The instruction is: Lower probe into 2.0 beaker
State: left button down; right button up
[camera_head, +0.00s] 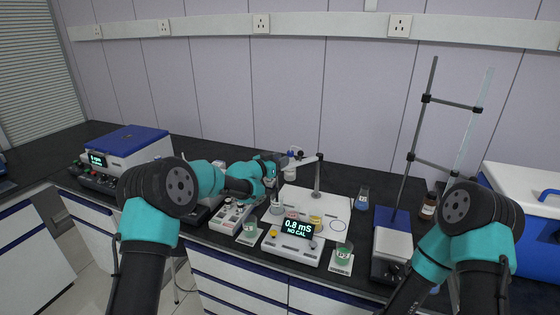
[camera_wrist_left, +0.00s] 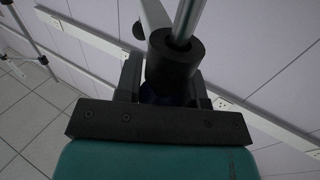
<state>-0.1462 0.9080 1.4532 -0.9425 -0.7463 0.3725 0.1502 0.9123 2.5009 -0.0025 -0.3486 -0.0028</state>
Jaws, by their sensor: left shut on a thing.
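My left gripper (camera_head: 280,170) reaches over the bench at the meter's left side. In the left wrist view it is shut on the dark, thick collar of the probe (camera_wrist_left: 174,62); a grey shaft runs from the collar. The probe's tip is too small or hidden to make out. The white meter (camera_head: 296,228) reads "0.8 mS NO CAL". One beaker with green liquid (camera_head: 249,233) stands left of the meter, another beaker (camera_head: 343,254) to its right, each on a white card. Their labels are unreadable. My right gripper is out of view.
A grey cup (camera_head: 277,208) is at the meter's left edge. A stirrer with a tall stand (camera_head: 392,243) and a white-and-blue cooler (camera_head: 520,205) are to the right.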

pick_arm(q)
notch_tip(320, 180, up, 9)
jog(key=shift+f, duration=0.2)
jog(key=c, duration=0.7)
grip_release()
jog(key=shift+f, duration=0.1)
jog(key=shift+a, duration=0.1)
jog(key=v, duration=1.7)
jog(key=shift+s, duration=0.2)
